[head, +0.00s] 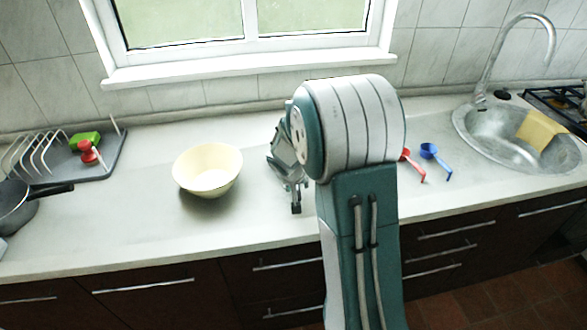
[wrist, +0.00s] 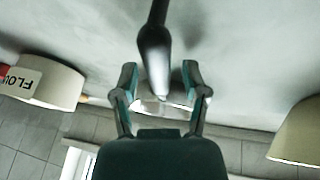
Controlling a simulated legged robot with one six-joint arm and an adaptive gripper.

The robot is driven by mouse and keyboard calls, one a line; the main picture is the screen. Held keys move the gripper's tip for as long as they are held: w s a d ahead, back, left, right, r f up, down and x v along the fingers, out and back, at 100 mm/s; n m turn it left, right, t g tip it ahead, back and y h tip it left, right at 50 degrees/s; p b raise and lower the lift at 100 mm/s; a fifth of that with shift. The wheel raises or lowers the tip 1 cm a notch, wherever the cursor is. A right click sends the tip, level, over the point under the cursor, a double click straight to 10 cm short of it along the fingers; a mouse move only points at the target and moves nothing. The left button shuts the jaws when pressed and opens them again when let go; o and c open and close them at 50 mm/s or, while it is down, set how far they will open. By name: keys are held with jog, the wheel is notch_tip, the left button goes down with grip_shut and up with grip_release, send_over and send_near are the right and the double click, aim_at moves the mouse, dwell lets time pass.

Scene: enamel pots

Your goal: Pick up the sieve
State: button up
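My gripper (wrist: 161,80) is open, with its two fingers apart. In the wrist view a dark, glossy handle (wrist: 152,40) runs down from the top edge to between the fingertips; it appears to be the sieve's. A pale, shiny part shows behind the fingers, but I cannot make out the sieve's bowl. No finger clearly touches the handle. In the head view my gripper (head: 285,163) is low over the counter, right of the cream bowl (head: 208,181). A small dark end (head: 296,208) below it may be the handle. My arm hides the area behind it.
Red (head: 413,166) and blue (head: 436,158) scoops lie right of my arm, before the sink (head: 490,145). A dish rack (head: 75,160) and dark pan (head: 15,207) stand left. The wrist view shows a flour canister (wrist: 55,83).

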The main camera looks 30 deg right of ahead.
jog(key=shift+a, duration=0.1)
grip_shut()
jog(key=shift+r, duration=0.15)
jog(key=shift+r, duration=0.3)
notch_tip(320, 180, up, 2)
jog(key=shift+r, duration=0.2)
jog(key=s+d+r, duration=0.8)
jog(key=s+r, duration=0.1)
jog(key=s, duration=0.2)
jog(key=shift+s+r, duration=0.25)
jog(key=shift+r, duration=0.15)
jog(key=shift+d, duration=0.1)
